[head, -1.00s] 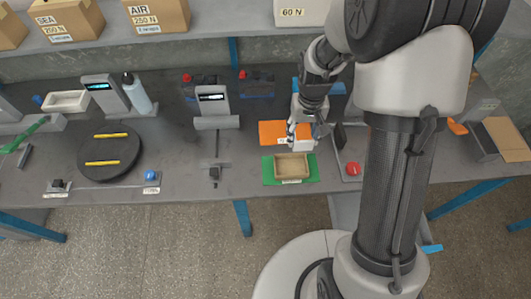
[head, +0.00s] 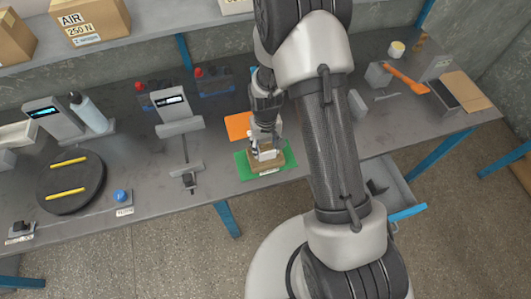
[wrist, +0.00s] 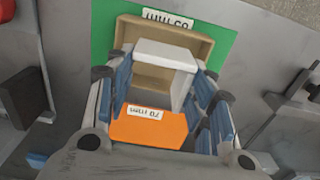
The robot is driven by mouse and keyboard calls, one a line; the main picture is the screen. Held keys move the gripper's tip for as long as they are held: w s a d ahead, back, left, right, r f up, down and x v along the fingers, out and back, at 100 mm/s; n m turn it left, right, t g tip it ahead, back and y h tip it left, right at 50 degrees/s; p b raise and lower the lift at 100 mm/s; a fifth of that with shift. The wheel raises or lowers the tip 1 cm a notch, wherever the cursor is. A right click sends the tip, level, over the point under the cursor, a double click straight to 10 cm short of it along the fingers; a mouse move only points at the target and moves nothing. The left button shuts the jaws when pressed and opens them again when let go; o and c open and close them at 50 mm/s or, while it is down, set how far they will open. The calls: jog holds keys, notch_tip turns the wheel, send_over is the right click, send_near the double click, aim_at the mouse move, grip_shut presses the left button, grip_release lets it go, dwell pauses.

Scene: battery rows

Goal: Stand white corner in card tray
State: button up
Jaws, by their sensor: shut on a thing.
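The white corner (wrist: 165,54) is an angled piece with a broad flat face and a side face. My gripper (wrist: 163,68) is shut on it, with blue-padded fingers on both sides. The card tray (wrist: 205,44) is a shallow brown tray on a green mat (wrist: 102,30). In the wrist view the corner overlaps the tray's inside; whether it touches the floor I cannot tell. In the head view my gripper (head: 265,148) is over the tray (head: 280,161), partly hiding tray and corner.
An orange mat (head: 238,126) with a label lies behind the green one; it also shows between my fingers (wrist: 145,128). A display stand (head: 172,103) and a black turntable (head: 70,181) are to the left. An open drawer (head: 390,185) is at the front right.

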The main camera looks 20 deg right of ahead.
aim_at(266, 153)
jog(key=shift+f+b, duration=0.45)
jog(key=shift+f, duration=1.6)
jog(key=shift+f, duration=0.2)
jog(key=o, duration=0.8)
jog(key=shift+r, duration=0.1)
